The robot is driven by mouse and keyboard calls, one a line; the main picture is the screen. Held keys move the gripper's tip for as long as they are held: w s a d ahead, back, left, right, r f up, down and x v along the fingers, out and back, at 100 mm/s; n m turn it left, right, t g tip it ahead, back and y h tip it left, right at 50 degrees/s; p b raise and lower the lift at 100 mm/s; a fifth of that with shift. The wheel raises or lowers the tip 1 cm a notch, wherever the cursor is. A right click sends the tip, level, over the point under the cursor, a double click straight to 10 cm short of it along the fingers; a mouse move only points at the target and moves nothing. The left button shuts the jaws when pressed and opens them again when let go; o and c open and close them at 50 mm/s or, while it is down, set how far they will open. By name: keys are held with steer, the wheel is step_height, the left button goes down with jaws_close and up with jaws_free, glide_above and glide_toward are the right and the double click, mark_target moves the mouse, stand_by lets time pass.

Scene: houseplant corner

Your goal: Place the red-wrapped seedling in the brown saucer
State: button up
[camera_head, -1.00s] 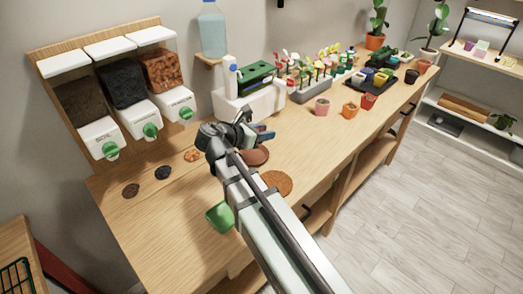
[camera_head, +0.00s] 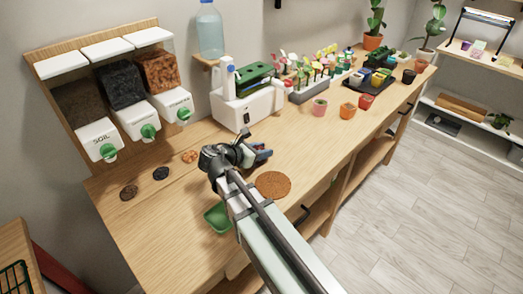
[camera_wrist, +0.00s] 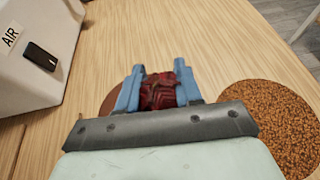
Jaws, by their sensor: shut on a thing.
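My gripper (camera_wrist: 160,88) is shut on the red-wrapped seedling (camera_wrist: 158,95), whose dark red wrap shows between the blue fingers in the wrist view. No leaves can be made out. A brown saucer (camera_wrist: 108,103) shows partly behind and left of the fingers in the wrist view; the gripper hides the rest. I cannot tell whether the seedling touches it. In the head view the gripper (camera_head: 262,154) is over the bench, and my arm hides most of the seedling and saucer.
A speckled round cork-like mat (camera_head: 273,184) lies close on the right. A white machine marked AIR (camera_wrist: 38,50) stands at the left in the wrist view. A green tray (camera_head: 218,217) is near the front edge. Small pots (camera_head: 347,111) stand farther along the bench.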

steer(key=shift+f, duration=0.5)
steer(key=o, duration=1)
steer(key=shift+r, duration=0.1)
steer(key=shift+s+a+r, duration=0.1)
steer(key=shift+r, duration=0.45)
steer(key=v, duration=1.1)
steer(key=shift+s+a+r, duration=0.1)
steer(key=shift+s+a, duration=0.05)
steer(key=shift+a, duration=0.15)
